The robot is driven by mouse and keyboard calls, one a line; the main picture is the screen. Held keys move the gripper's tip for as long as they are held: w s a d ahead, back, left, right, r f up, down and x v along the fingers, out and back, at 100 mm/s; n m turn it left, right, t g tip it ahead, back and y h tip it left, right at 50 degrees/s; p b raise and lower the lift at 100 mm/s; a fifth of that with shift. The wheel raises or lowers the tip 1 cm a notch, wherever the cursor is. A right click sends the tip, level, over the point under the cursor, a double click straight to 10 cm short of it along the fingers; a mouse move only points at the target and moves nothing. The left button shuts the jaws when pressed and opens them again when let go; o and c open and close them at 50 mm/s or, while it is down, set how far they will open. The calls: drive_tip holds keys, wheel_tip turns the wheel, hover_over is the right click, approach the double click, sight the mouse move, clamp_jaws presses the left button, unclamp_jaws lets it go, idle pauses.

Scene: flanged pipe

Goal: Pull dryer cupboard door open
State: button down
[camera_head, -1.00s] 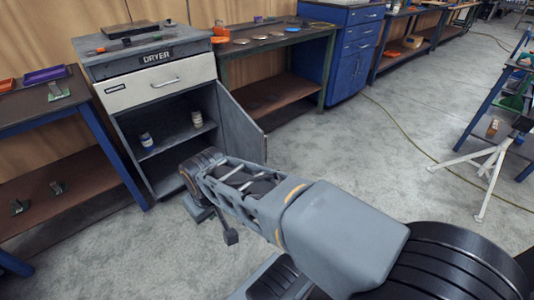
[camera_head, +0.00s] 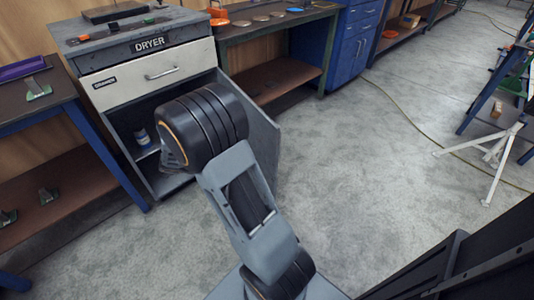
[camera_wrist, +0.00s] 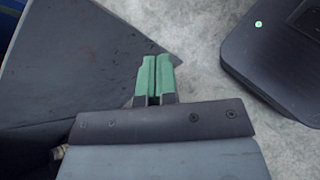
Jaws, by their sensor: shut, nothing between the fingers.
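My arm hides the rest of the inside and part of the door. In the wrist view the door (camera_wrist: 85,50) is a grey panel at the upper left. My gripper (camera_wrist: 156,60) has its green fingers together and empty, with the tips by the panel's edge. I cannot tell whether they touch it. The head view does not show the fingers.
A white-blue container (camera_head: 142,138) stands inside the cupboard. A workbench (camera_head: 40,105) is close on the left, and another bench (camera_head: 262,30) and a blue cabinet (camera_head: 345,50) are behind. The floor to the right is clear up to a white-legged stand (camera_head: 495,150).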

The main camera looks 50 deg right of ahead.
drive_tip(key=w+d+f+n+h, duration=0.5)
drive_tip(key=f+n+h, duration=0.1)
drive_tip(key=f+h, duration=0.15)
drive_tip(key=b, duration=0.3)
approach(273, 150)
drive_tip(key=shift+n+t, duration=0.3)
drive_tip(key=shift+n, duration=0.1)
drive_tip(key=x, duration=0.7)
drive_tip(key=shift+s+d+r, duration=0.2)
drive_tip(key=shift+s+r, duration=0.05)
drive_tip(key=shift+s, duration=0.05)
